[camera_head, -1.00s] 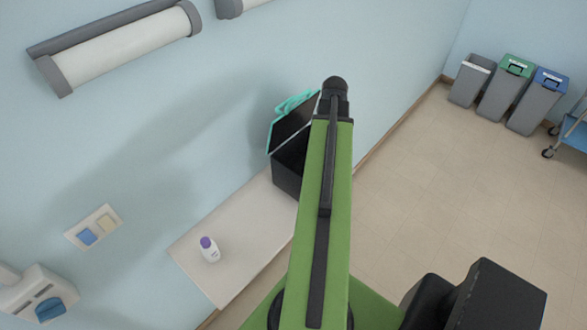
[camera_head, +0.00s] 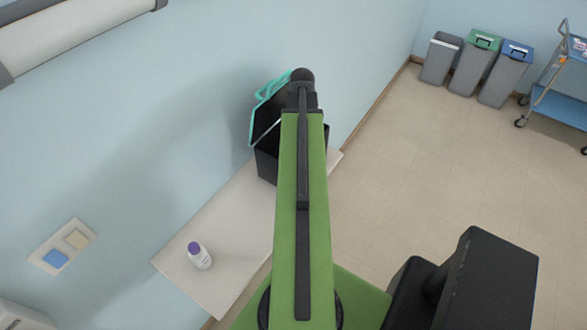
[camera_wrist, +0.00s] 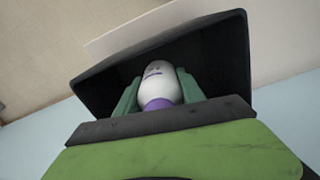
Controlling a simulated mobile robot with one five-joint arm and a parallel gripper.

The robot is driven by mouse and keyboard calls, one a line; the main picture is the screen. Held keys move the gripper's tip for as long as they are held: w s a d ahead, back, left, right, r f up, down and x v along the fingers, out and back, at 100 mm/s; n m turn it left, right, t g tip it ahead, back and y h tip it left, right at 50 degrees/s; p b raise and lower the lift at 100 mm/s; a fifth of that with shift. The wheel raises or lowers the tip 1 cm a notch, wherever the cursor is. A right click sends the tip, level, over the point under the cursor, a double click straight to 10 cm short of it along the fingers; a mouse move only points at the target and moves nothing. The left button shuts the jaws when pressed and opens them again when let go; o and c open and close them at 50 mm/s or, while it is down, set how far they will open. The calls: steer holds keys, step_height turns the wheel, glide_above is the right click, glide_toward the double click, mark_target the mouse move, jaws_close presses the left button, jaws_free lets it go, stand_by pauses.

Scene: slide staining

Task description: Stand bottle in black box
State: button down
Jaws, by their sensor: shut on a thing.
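A white bottle with a purple cap (camera_wrist: 155,82) is held between the green fingers of my gripper (camera_wrist: 157,88) in the wrist view. The gripper is shut on it. The black box (camera_head: 265,166) stands open on the white table (camera_head: 228,215), its teal-edged lid (camera_head: 262,118) raised against the wall. My green arm covers part of the box in the head view and hides the gripper there. In the wrist view the box (camera_wrist: 215,62) surrounds the bottle in the picture; I cannot tell how deep the bottle is inside.
A second white bottle with a purple cap (camera_head: 199,256) stands on the near part of the table. The table between it and the box is clear. Grey bins (camera_head: 440,62) and a blue trolley (camera_head: 558,104) stand far right on open floor.

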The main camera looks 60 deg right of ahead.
steer(key=shift+s, duration=0.1)
step_height(320, 180, down, 10)
steer(key=b, duration=1)
steer(key=shift+f, duration=0.25)
steer(key=c, duration=0.7)
jaws_free()
steer(key=shift+r, duration=0.1)
step_height(320, 180, up, 12)
steer(key=p, duration=1.2)
steer(key=shift+r, duration=0.25)
steer(key=shift+f, duration=0.1)
